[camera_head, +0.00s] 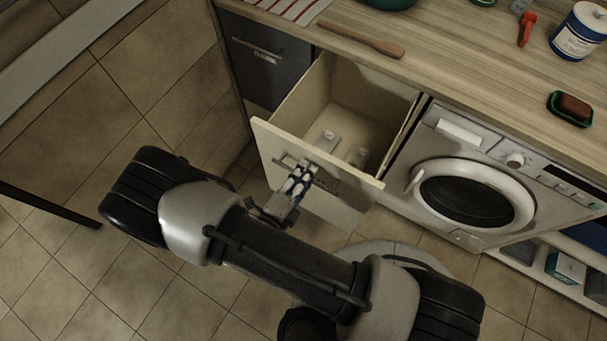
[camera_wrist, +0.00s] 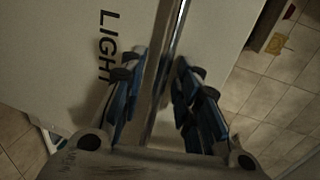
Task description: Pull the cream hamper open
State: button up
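The cream hamper (camera_head: 341,192) is a deep pull-out bin under the worktop. It stands well out from the cabinet line, and its inside is visible from above. A metal bar handle (camera_head: 287,161) runs across its front panel. My gripper (camera_head: 302,176) is at this handle. In the wrist view, the handle (camera_wrist: 174,40) runs between the blue-padded fingers of my gripper (camera_wrist: 162,68), which close in on both sides of it. Dark letters reading "LIGHT" (camera_wrist: 108,48) show on the front panel.
A dark drawer front (camera_head: 262,62) is left of the hamper and a white washing machine (camera_head: 465,185) right of it. The wooden worktop (camera_head: 455,50) above holds a wooden utensil (camera_head: 360,39) and a soap dish (camera_head: 571,108). Tiled floor (camera_head: 75,260) lies clear at left.

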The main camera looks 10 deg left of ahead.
jog(key=shift+s, duration=0.1)
jog(key=v, duration=1.2)
jog(key=shift+a, duration=0.1)
